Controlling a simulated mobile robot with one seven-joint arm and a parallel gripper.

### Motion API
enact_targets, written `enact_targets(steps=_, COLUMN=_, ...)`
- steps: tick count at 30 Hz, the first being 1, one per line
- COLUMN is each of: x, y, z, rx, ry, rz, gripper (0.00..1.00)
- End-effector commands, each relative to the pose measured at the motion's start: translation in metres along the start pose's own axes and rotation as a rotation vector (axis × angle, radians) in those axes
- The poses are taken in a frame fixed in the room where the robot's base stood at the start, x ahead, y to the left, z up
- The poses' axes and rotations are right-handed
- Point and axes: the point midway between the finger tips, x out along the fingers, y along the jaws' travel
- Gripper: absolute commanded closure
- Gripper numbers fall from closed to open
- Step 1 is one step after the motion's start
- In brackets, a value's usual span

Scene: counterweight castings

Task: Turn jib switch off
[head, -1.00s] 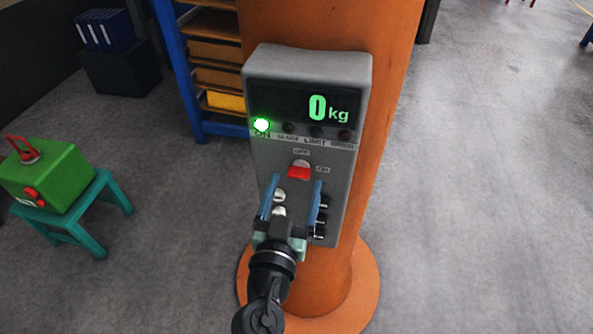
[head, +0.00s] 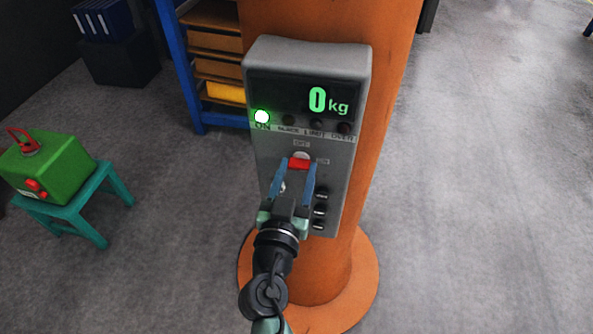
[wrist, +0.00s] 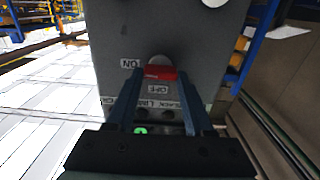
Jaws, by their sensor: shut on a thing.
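The jib switch (head: 300,163) is a red lever on a round pale base, on the front of a grey control box. An OFF label (head: 302,143) is printed above it and an ON label (head: 322,161) at its right. My gripper (head: 300,172) has its two blue fingers closed on either side of the red lever. In the wrist view the red lever (wrist: 160,73) lies between the fingertips. A green lamp (head: 262,117) marked ON is lit, and the display (head: 316,101) reads 0 kg.
The grey box (head: 340,180) is mounted on an orange column (head: 390,60). Black knobs (head: 320,210) sit low at the box's right. A green machine (head: 50,165) stands on a teal stool (head: 95,215) at left. The floor at right is clear.

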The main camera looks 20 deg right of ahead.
Motion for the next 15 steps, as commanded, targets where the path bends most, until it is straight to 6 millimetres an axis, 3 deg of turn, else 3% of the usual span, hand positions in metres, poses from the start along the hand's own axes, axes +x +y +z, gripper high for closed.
enact_targets(steps=15, x=-0.0003, y=-0.0006, z=0.0015, rx=-0.125, ry=0.0, rz=0.0, gripper=1.0)
